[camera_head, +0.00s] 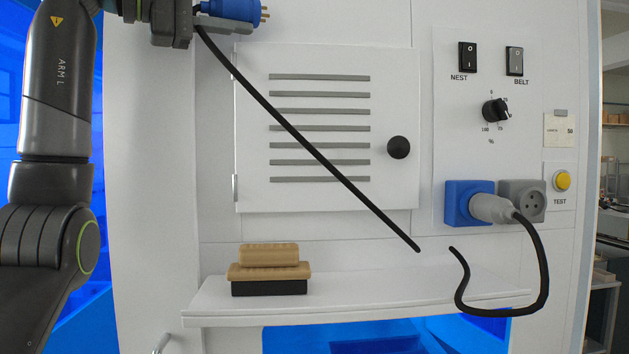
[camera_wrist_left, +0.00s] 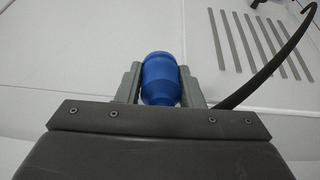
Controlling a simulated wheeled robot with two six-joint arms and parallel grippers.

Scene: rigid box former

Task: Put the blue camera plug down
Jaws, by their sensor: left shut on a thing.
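The blue camera plug (camera_head: 238,12) is at the top of the head view, with brass pins pointing right. My left gripper (camera_head: 222,24) is shut on it and holds it in the air in front of the machine, above the vented door. In the left wrist view the blue plug (camera_wrist_left: 160,80) sits between the two fingers of the left gripper (camera_wrist_left: 160,84). Its black cable (camera_head: 310,147) runs down to the right from the plug and ends in view above the shelf. My right gripper is in neither view.
A shelf (camera_head: 400,292) holds a wooden-handled brush (camera_head: 269,263) at its left; its middle is clear. A grey plug (camera_head: 490,208) sits in the blue socket (camera_head: 457,204), beside a grey socket (camera_head: 533,201). A black knob (camera_head: 398,147) sticks out from the door (camera_head: 320,198).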

